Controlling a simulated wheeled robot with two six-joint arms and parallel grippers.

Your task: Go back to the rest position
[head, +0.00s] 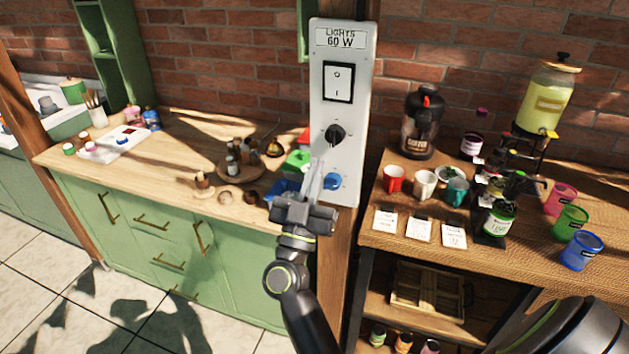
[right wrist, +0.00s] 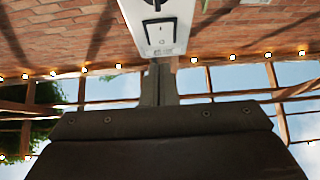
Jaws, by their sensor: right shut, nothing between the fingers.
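My right gripper (head: 317,180) is raised in front of the lower part of a grey switch panel (head: 356,75) labelled "LIGHTS 60 W". Its fingers are shut with nothing between them and point up, beside the panel's blue button (head: 332,181). I cannot tell whether a fingertip touches the panel. The panel also has a white rocker switch (head: 338,82) and a black knob (head: 335,134). In the right wrist view the shut fingers (right wrist: 159,80) point at the panel (right wrist: 160,30), with the rocker switch (right wrist: 160,32) beyond them. My left gripper is not in view.
A wooden counter on green cabinets (head: 150,250) stands left, with a round tray (head: 241,171) of bottles. A wooden table (head: 400,240) stands right, with mugs (head: 424,184), a coffee jug (head: 421,122), a drink dispenser (head: 546,97) and coloured cups (head: 570,221). The panel's post stands between them.

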